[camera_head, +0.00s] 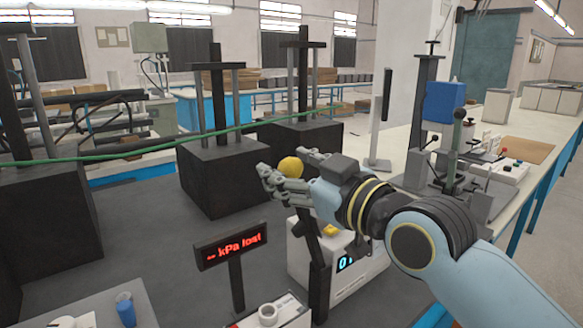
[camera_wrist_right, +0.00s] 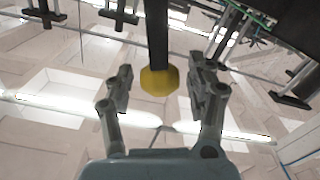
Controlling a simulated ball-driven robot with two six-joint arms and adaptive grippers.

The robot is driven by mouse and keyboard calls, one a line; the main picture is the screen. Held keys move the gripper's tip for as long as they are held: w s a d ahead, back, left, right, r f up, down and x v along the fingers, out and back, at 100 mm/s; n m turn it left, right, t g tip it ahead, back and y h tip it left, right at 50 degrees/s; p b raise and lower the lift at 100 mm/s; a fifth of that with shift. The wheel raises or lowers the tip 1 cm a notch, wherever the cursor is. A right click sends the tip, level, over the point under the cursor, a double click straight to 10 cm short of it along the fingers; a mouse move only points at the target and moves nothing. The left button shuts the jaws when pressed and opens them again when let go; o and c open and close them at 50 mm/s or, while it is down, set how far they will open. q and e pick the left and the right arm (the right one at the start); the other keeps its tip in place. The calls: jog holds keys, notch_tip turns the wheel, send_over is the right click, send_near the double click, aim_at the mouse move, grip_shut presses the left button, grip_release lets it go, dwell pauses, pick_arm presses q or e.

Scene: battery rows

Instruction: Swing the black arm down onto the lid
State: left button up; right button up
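The black arm (camera_wrist_right: 157,35) shows in the right wrist view as a dark bar ending in a yellow knob (camera_wrist_right: 158,80). In the head view a black bar (camera_head: 318,268) rises beside a white box with a lit display (camera_head: 345,264), and the knob (camera_head: 290,165) shows above it. My right gripper (camera_head: 284,172) is around the knob. In the right wrist view its fingers (camera_wrist_right: 161,86) stand apart, with a gap on each side of the knob. I cannot make out the lid clearly; my right arm covers part of the box. My left gripper is not in view.
A sign reading "kPa lost" (camera_head: 231,246) stands left of the box. A white ring-topped piece (camera_head: 268,314) and a blue cup (camera_head: 126,309) are in front. Black blocks with posts (camera_head: 225,175) stand behind. A green line (camera_head: 110,158) crosses the view.

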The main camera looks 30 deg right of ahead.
grip_shut()
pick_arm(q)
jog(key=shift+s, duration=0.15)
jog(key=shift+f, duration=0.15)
